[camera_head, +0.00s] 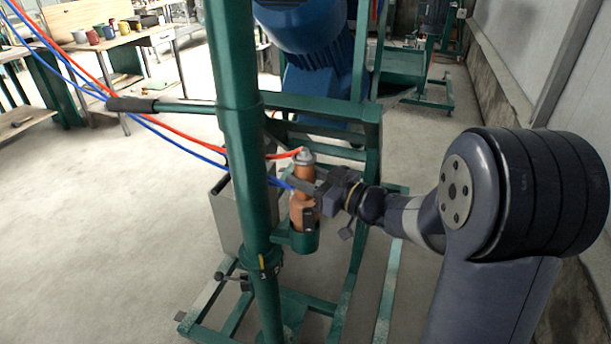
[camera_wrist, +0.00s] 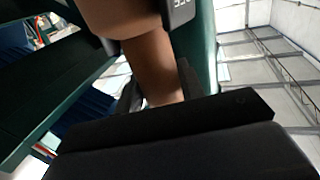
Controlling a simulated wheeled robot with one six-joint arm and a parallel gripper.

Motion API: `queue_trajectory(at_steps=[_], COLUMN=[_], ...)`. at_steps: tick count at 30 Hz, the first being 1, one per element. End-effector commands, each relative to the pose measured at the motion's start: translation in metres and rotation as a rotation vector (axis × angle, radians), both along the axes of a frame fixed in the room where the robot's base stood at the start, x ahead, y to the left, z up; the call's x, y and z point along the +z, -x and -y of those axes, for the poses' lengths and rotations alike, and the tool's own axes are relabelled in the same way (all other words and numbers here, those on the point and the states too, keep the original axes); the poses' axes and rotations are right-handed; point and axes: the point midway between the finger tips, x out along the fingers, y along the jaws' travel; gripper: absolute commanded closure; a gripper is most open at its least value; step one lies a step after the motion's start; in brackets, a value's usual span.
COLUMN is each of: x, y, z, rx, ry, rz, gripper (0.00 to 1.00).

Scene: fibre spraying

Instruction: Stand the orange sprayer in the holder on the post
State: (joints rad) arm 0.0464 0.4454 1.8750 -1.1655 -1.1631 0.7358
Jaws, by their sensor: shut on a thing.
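The orange sprayer (camera_head: 301,190) stands upright with its lower end down in the green cup-shaped holder (camera_head: 303,239) on the green post (camera_head: 247,170). A grey cap tops it, and a red and a blue hose run to it from the left. My gripper (camera_head: 306,190) comes from the right and is shut on the sprayer's body above the holder. In the wrist view the sprayer (camera_wrist: 152,62) fills the space between the fingers. Whether it rests on the holder's bottom is hidden.
A grey box (camera_head: 230,215) stands behind the post. A large blue motor (camera_head: 305,45) sits on the green frame. A lever handle (camera_head: 130,104) sticks out left. Workbenches with coloured pots (camera_head: 93,37) stand far left. The floor at left is clear.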

Motion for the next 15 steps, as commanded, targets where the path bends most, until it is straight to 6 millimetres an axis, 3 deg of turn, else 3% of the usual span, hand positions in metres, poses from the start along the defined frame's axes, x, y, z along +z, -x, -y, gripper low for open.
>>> queue_trajectory(at_steps=[3,4,12,15], x=[-0.0008,0.0001,-0.001,-0.0012], y=[-0.0003,-0.0002,-0.0001,-0.0001], z=[0.0,0.0,0.0,0.0001], rx=[0.0,0.0,0.0,0.0], ry=[-0.002,-0.003,-0.001,0.0], rz=[0.004,0.005,0.002,0.001], gripper=[1.0,0.61,0.39,0.38])
